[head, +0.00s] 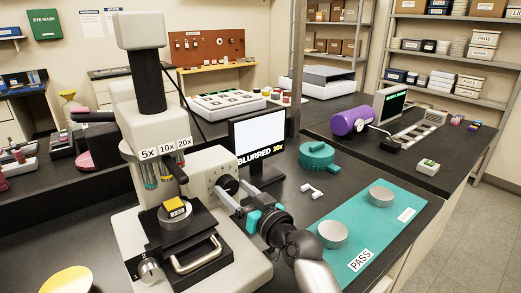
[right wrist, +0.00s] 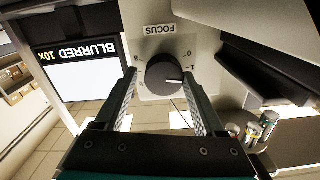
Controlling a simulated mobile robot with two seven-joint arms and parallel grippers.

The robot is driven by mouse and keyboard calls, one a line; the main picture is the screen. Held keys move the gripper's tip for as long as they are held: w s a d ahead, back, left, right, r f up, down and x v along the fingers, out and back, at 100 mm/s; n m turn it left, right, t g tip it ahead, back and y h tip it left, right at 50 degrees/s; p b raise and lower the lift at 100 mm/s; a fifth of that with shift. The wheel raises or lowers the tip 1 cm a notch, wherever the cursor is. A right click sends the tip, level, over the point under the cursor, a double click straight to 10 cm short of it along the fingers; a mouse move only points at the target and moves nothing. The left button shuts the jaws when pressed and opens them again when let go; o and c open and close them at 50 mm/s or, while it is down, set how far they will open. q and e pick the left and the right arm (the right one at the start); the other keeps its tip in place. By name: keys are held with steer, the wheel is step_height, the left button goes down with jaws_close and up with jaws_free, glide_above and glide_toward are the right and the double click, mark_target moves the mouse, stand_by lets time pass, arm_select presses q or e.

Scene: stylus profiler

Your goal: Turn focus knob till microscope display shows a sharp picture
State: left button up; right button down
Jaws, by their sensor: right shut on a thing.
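The white microscope (head: 121,110) stands at the left of the head view, with a yellow-topped sample (head: 176,208) on its stage. Its display (head: 258,136) reads "BLURRED 10x"; the screen (right wrist: 90,80) also shows upside down in the right wrist view. The black focus knob (right wrist: 160,72) has a white pointer line and sits under a "FOCUS" label on a numbered dial. My right gripper (right wrist: 163,82) is shut on the focus knob, one finger on each side of it. In the head view the right gripper (head: 240,196) reaches the microscope's side. My left gripper is not in view.
A teal mat (head: 366,228) marked "PASS" with two grey discs lies right of my right arm. A teal round part (head: 317,156) and a small white piece (head: 312,191) lie behind it.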

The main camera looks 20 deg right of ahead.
steer(key=m, duration=1.2)
steer(key=shift+a+f+m, duration=0.15)
steer(key=shift+f+m, duration=0.05)
steer(key=shift+m, duration=0.1)
